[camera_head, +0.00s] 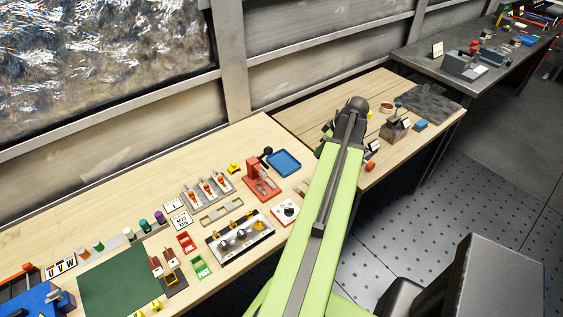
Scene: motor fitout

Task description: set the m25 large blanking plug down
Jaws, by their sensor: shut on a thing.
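My green arm reaches up over the gap between the two wooden benches. Part of my gripper (326,136) shows just left of the arm's dark far end, above the bench edge. It is shut, with its fingertips mostly hidden behind the arm. The M25 large blanking plug in it cannot be made out at this size. A card marked M25 (181,220) lies on the near wooden bench (118,207), beside a grey rack (207,189) with several orange-and-white pieces.
A blue tray (283,163), a red fixture (262,182) and a metal block (241,238) stand on the near bench. The far wooden bench (312,118) has bare wood at its back left and several small parts at right. A grey bench (437,75) stands beyond.

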